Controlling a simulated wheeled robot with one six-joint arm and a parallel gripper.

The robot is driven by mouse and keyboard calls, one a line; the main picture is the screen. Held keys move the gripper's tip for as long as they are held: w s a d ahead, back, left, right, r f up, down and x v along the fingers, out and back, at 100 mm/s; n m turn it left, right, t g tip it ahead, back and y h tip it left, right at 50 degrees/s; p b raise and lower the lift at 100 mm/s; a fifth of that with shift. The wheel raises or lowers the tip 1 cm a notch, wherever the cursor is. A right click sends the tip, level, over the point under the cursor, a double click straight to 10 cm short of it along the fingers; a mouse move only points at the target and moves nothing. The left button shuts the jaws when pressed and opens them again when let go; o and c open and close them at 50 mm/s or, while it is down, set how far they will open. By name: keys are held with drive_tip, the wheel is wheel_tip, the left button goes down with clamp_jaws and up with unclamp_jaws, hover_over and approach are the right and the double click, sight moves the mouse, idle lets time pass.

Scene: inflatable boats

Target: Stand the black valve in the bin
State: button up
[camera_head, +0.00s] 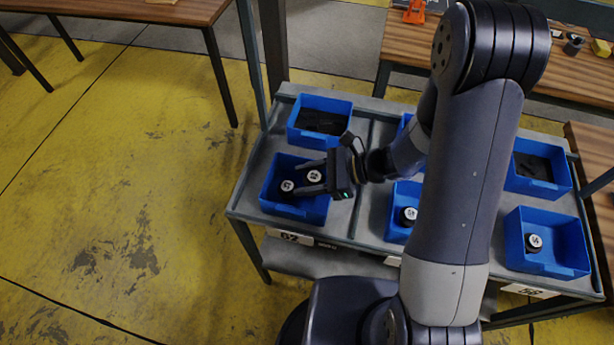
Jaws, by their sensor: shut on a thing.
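My gripper (312,177) reaches left over the front-left blue bin (296,212). It is shut on a black valve (315,176) with a round white top. The held valve looks upright, over or inside the bin; its lower end is hidden, so I cannot tell if it touches the floor. Another black valve (287,186) with a white top stands in the same bin, just left of the held one.
Other blue bins sit on the grey cart: a back-left one (320,104) with dark parts, a front-middle one (397,232) and a front-right one (570,248), each with a white-topped valve, and a back-right one (560,188). My arm hides part of the cart's middle.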

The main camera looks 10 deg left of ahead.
drive_tip(key=shift+f, duration=0.1)
drive_tip(key=shift+f+b, duration=0.55)
drive_tip(key=shift+b, duration=0.1)
drive_tip(key=o, duration=1)
drive_tip(key=shift+r, duration=0.15)
drive_tip(key=shift+r+p, duration=0.55)
drive_tip(key=shift+p, duration=0.1)
drive_tip(key=b+v, duration=0.1)
drive_tip(key=v, duration=1.1)
drive_tip(key=shift+f, duration=0.15)
